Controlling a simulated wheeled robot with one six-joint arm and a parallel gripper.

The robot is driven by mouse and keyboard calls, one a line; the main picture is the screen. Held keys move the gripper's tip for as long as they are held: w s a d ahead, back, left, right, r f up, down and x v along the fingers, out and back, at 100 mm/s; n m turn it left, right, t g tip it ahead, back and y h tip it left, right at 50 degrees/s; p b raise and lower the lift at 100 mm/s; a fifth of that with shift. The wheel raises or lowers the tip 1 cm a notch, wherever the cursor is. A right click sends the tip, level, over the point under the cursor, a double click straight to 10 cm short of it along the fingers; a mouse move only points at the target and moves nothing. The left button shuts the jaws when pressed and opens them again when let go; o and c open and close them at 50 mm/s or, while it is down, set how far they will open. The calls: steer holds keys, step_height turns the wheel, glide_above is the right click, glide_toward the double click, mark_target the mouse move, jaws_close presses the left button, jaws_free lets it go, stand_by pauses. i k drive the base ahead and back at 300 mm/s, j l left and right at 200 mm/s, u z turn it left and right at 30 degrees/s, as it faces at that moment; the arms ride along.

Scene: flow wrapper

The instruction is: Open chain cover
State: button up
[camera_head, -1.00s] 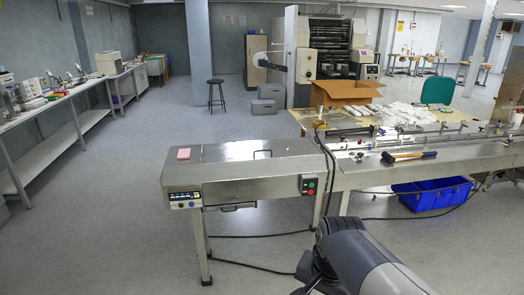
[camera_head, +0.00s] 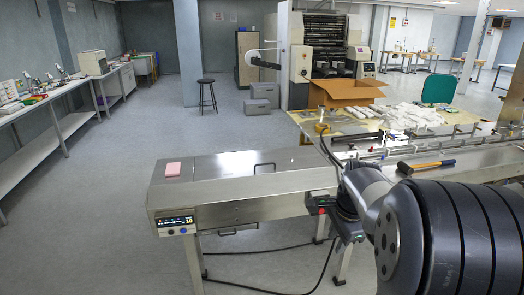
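The chain cover (camera_head: 235,164) is the flat stainless steel lid on top of the infeed section of the flow wrapper (camera_head: 255,212). It lies flat and looks shut. My arm comes in from the right, in front of the machine's right part. Its links hide part of the control buttons there. I cannot make out gripper fingers in this view.
A small control panel (camera_head: 175,224) is on the machine's front left end. A hammer (camera_head: 426,166) lies on the conveyor bed at right. Behind stand a cardboard box (camera_head: 346,94) and white packets (camera_head: 405,116). The floor left of the machine is clear.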

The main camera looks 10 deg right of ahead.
mark_target(229, 165)
steer(key=i+j, duration=0.1)
steer(key=i, duration=0.6)
steer(key=i+j, duration=0.1)
steer(key=i, duration=0.55)
steer(key=i+j, duration=0.1)
steer(key=i, duration=0.6)
steer(key=l+z, duration=0.05)
